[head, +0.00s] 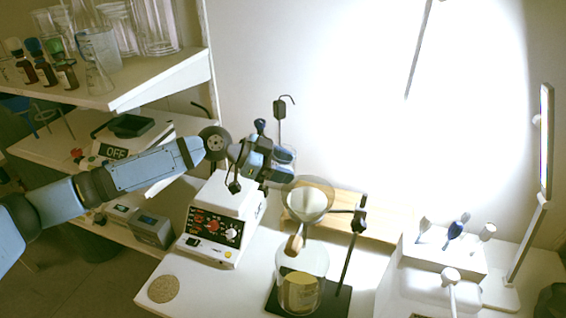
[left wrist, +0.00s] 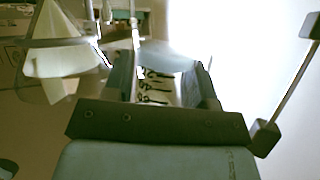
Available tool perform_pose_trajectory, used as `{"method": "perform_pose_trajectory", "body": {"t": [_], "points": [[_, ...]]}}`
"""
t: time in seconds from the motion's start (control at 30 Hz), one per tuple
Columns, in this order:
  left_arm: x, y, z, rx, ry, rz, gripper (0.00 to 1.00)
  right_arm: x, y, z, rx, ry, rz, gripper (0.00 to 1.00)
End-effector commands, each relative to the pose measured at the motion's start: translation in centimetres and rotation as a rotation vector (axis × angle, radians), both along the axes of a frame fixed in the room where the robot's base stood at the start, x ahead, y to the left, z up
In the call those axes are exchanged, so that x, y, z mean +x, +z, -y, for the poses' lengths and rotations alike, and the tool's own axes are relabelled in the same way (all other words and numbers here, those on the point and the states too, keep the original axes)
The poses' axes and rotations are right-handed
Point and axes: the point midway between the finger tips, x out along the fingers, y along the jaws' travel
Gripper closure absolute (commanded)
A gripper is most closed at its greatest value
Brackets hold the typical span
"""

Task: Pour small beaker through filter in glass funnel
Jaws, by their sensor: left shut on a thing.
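My left gripper (head: 281,168) is shut on the small beaker (head: 285,155), just above and left of the funnel. In the left wrist view, the clear small beaker (left wrist: 157,88) with dark markings sits between the fingers; its contents are not clear. The glass funnel (head: 308,203) is held on a stand with a dark rod (head: 349,250). The pale filter cone (head: 306,199) sits in it, and also shows at the upper left of the left wrist view (left wrist: 60,52). My right gripper is out of view.
A hotplate (head: 212,232) stands left of the funnel, with a round cork mat (head: 163,289) in front. A wooden board (head: 383,228) lies behind the stand. A white holder (head: 440,262) with spoon-like tools is at the right. Shelves (head: 150,88) with glassware and bottles are at the left.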

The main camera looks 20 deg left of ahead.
Motion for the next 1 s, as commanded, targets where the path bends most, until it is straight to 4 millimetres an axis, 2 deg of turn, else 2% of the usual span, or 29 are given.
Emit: {"method": "perform_pose_trajectory", "body": {"t": [1.0], "points": [[-0.5, 2.0, 0.5, 0.076, 0.0, 0.086, 0.72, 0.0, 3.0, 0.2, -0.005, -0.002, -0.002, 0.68]]}}
